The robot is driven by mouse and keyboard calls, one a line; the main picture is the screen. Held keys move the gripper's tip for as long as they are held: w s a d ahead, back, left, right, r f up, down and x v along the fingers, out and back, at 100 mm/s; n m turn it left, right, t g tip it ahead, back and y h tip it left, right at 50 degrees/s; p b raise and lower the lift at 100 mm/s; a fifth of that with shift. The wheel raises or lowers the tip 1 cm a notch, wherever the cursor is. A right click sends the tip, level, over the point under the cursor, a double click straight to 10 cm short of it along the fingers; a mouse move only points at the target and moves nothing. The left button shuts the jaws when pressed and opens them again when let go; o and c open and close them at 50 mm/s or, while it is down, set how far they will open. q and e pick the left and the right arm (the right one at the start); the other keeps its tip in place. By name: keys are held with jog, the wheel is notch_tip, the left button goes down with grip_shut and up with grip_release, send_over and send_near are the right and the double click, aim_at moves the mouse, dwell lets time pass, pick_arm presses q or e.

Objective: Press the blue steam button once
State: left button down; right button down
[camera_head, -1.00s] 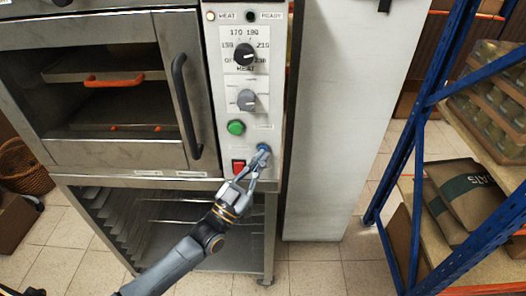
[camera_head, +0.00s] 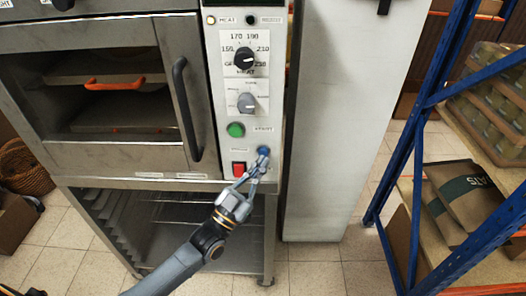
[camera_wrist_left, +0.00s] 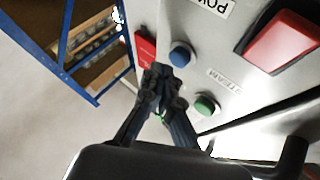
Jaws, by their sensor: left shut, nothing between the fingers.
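The blue steam button (camera_head: 263,151) is a small round knob low on the right of the oven's pale control panel (camera_head: 262,110). It also shows in the left wrist view (camera_wrist_left: 180,54), just beyond my fingertips. My left gripper (camera_head: 257,168) is shut and empty, pointing up at the panel just below the blue button. In the left wrist view my left gripper (camera_wrist_left: 160,72) has its fingertips together beside the button, seemingly apart from it. The exact gap in depth is hard to tell.
A red switch (camera_head: 239,169) sits left of the blue button, and a green button (camera_head: 236,130) above left. Dials are higher up. The oven door handle (camera_head: 186,108) juts out at left. A blue rack (camera_head: 412,150) stands at right; tiled floor between is clear.

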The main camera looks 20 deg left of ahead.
pick_arm(q)
jog(key=shift+s, duration=0.1)
jog(key=s+p, duration=0.1)
jog(key=s, duration=0.1)
jog(key=s+d+p, duration=0.1)
jog(key=s, duration=0.1)
jog(key=shift+s+d, duration=0.2)
jog(key=shift+s, duration=0.2)
dwell(0.8)
